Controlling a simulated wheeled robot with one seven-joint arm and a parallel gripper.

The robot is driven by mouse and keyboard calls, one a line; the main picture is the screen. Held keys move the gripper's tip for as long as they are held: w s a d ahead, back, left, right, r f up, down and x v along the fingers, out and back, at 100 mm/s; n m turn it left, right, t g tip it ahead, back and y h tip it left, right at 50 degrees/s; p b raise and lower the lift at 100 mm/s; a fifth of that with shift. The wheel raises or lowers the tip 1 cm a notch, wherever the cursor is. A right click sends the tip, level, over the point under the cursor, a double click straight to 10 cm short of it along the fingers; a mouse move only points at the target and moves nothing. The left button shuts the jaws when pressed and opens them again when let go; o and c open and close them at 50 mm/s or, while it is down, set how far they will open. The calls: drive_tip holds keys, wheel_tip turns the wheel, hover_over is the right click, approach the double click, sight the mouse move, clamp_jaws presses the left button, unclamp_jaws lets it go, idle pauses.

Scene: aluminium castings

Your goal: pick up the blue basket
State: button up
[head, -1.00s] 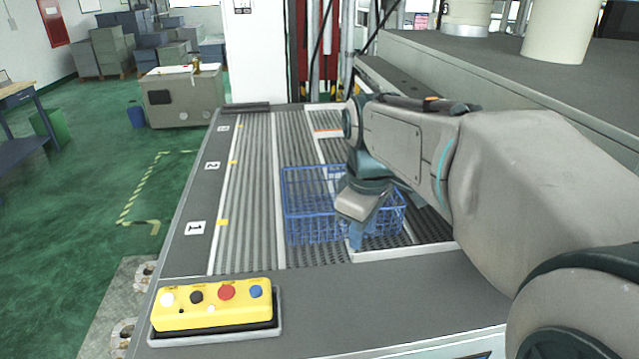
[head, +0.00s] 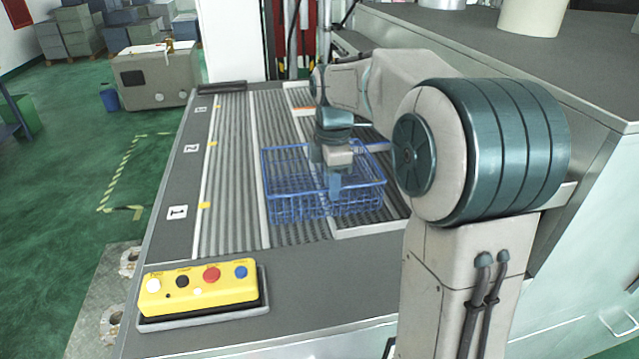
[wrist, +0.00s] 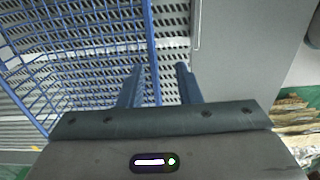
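The blue basket (head: 290,195) is an open wire-mesh crate standing on the ridged conveyor surface in the head view. My gripper (head: 335,190) points down over its right half, and the arm hides part of the mesh. In the wrist view the basket (wrist: 75,62) fills the left side, and one blue rim bar runs down between the fingertips of my gripper (wrist: 160,72). The two fingers are apart, with a clear gap on both sides of that bar. I cannot tell how deep the fingers reach.
A yellow button box (head: 205,291) sits at the conveyor's front left corner. The ridged conveyor (head: 228,190) is clear left of and behind the basket. A large grey machine (head: 500,60) stands along the right side. Green floor lies to the left.

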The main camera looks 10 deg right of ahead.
sight(329, 218)
drive_tip(key=shift+w+a+f+p, duration=0.15)
drive_tip(key=shift+f+p, duration=0.2)
drive_tip(key=shift+f, duration=1.25)
drive_tip(key=shift+w+f+p, duration=0.15)
drive_tip(key=shift+f+p, duration=0.15)
drive_tip(key=shift+f, duration=1.25)
drive_tip(key=shift+c, duration=0.3)
clamp_jaws()
